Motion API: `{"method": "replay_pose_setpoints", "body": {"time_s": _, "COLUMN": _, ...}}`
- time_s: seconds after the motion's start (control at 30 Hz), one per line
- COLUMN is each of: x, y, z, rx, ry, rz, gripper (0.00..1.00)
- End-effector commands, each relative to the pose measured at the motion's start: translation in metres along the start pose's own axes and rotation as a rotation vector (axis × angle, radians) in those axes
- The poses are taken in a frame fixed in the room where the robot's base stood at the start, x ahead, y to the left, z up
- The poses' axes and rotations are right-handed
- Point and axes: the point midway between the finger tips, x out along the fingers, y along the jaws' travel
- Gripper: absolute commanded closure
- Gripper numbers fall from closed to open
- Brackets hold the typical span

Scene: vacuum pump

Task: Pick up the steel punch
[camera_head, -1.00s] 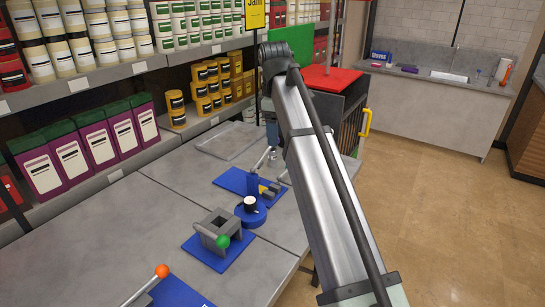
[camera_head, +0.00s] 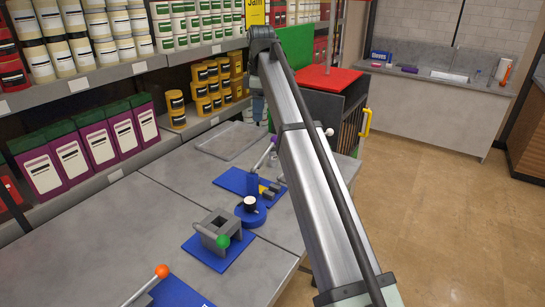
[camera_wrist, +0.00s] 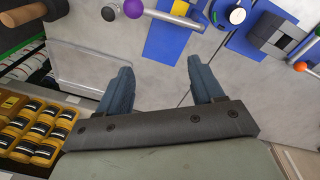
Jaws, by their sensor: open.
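My gripper is open and empty in the wrist view (camera_wrist: 160,68), its two dark blue fingers spread above the grey table. I cannot surely pick out the steel punch. A silver lever with a purple ball (camera_wrist: 133,8) crosses that mat, and the lever's ball shows in the head view (camera_head: 274,139).
A shallow grey tray (camera_head: 232,140) lies at the back of the table. A round blue base with a white-topped knob (camera_head: 250,202) and a grey block fixture (camera_head: 216,228) stand nearer. An orange-balled lever (camera_head: 161,271) is in front. Shelves with yellow tubs (camera_head: 207,90) border the left.

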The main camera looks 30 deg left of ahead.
Motion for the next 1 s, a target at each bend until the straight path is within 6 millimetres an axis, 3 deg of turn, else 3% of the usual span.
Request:
{"method": "replay_pose_setpoints", "body": {"time_s": 0.03, "x": 0.013, "y": 0.019, "z": 0.003, "rx": -0.025, "ry": -0.006, "rz": -0.009, "gripper": 0.33}}
{"method": "replay_pose_setpoints", "body": {"time_s": 0.2, "x": 0.069, "y": 0.074, "z": 0.019, "rx": -0.152, "ry": -0.025, "rz": -0.042, "gripper": 0.33}}
{"method": "replay_pose_setpoints", "body": {"time_s": 0.4, "x": 0.115, "y": 0.111, "z": 0.041, "rx": -0.245, "ry": -0.041, "rz": -0.067, "gripper": 0.33}}
{"method": "replay_pose_setpoints", "body": {"time_s": 0.77, "x": 0.147, "y": 0.117, "z": 0.053, "rx": -0.262, "ry": -0.052, "rz": -0.074, "gripper": 0.33}}
{"method": "replay_pose_setpoints", "body": {"time_s": 1.0, "x": 0.186, "y": 0.114, "z": 0.055, "rx": -0.261, "ry": -0.051, "rz": -0.074, "gripper": 0.33}}
